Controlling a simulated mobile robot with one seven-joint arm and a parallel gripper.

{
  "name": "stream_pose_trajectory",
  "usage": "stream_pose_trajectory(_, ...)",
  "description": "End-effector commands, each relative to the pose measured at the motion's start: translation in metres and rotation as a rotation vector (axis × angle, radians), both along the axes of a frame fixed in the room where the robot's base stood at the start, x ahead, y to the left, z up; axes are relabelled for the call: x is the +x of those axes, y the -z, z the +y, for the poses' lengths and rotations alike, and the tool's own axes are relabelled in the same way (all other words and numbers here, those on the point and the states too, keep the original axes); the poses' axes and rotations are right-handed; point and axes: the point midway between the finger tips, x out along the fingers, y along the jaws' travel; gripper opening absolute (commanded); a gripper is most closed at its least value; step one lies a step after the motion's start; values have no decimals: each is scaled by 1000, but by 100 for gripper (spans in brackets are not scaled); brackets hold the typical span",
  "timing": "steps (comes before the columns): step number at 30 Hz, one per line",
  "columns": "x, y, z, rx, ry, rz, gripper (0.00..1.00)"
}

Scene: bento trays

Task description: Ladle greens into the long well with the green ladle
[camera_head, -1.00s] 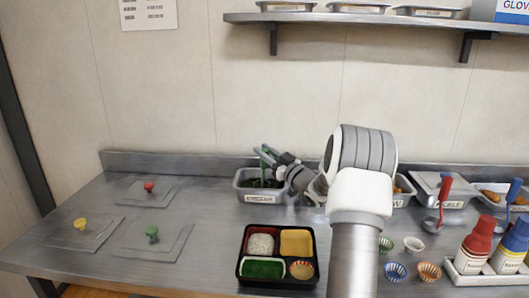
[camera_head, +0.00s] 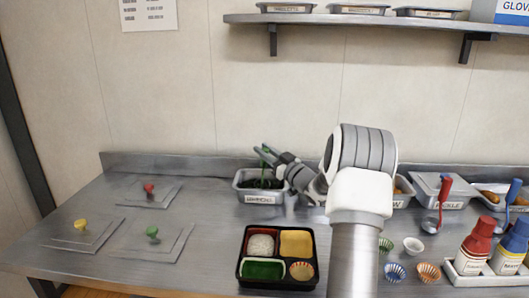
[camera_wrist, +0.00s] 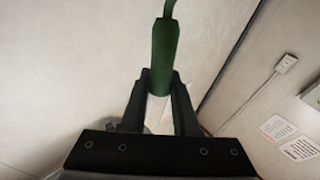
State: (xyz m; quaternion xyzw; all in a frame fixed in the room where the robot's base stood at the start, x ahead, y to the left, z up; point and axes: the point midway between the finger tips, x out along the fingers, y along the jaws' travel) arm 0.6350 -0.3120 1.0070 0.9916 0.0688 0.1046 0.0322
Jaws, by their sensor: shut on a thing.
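My gripper (camera_head: 268,158) is shut on the green ladle, whose handle (camera_wrist: 163,55) stands between the two fingers in the wrist view. In the head view the ladle reaches down into a steel pan of dark greens (camera_head: 243,196) at the back of the counter; its bowl is hidden. The black bento tray (camera_head: 240,271) sits in front of the pan. Its long well with a green floor (camera_head: 263,269) is at the front left. The other wells look red with pale food, yellow, and one holding a small striped cup.
Lids with red (camera_head: 149,188), yellow (camera_head: 80,225) and green (camera_head: 152,232) knobs lie at the left. Small cups (camera_head: 395,272), a red ladle (camera_head: 445,190) and a bottle caddy (camera_head: 478,275) stand at the right. A shelf (camera_head: 370,19) hangs above.

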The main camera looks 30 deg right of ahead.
Motion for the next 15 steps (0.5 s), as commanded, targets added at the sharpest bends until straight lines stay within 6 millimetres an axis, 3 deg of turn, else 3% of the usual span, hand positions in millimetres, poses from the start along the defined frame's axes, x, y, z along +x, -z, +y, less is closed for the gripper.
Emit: stream_pose_trajectory(15,0,-56,0,-3,1,-1,0)
